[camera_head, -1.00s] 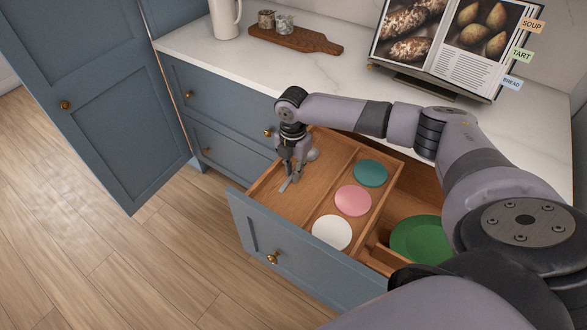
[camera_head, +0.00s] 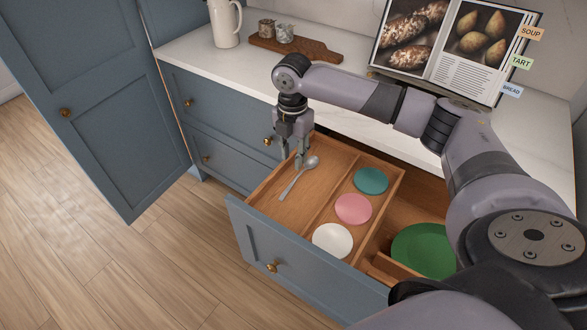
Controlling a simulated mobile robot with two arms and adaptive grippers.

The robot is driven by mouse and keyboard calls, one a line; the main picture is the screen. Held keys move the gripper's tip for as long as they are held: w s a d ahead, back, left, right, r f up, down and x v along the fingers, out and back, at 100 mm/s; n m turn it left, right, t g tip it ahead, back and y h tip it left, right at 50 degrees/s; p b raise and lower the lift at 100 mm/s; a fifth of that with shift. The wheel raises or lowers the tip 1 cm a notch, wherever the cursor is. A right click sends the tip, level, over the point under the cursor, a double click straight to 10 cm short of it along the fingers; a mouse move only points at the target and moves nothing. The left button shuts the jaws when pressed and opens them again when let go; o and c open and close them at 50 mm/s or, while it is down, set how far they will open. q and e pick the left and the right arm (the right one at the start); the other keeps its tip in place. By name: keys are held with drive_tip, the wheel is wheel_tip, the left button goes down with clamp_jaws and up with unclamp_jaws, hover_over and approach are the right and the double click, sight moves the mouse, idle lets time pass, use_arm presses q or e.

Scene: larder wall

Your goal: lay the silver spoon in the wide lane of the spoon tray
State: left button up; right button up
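The silver spoon (camera_head: 298,179) lies in the wide left lane of the wooden spoon tray (camera_head: 330,157) in the open drawer. Its bowl points to the back right and its handle to the front left. My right gripper (camera_head: 292,161) points down just above and behind the spoon, near its bowl. Its fingers are apart with nothing between them, and it appears clear of the spoon. My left gripper is not in view.
The narrower lane holds a teal disc (camera_head: 370,180), a pink disc (camera_head: 353,209) and a white disc (camera_head: 332,240). A green plate (camera_head: 424,250) lies right of the tray. A cutting board (camera_head: 296,46), white jug (camera_head: 225,22) and recipe book (camera_head: 455,45) stand on the counter. A cabinet door (camera_head: 85,110) stands open at left.

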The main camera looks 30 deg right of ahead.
drive_tip(key=shift+r, duration=1.45)
drive_tip(key=shift+r, duration=0.1)
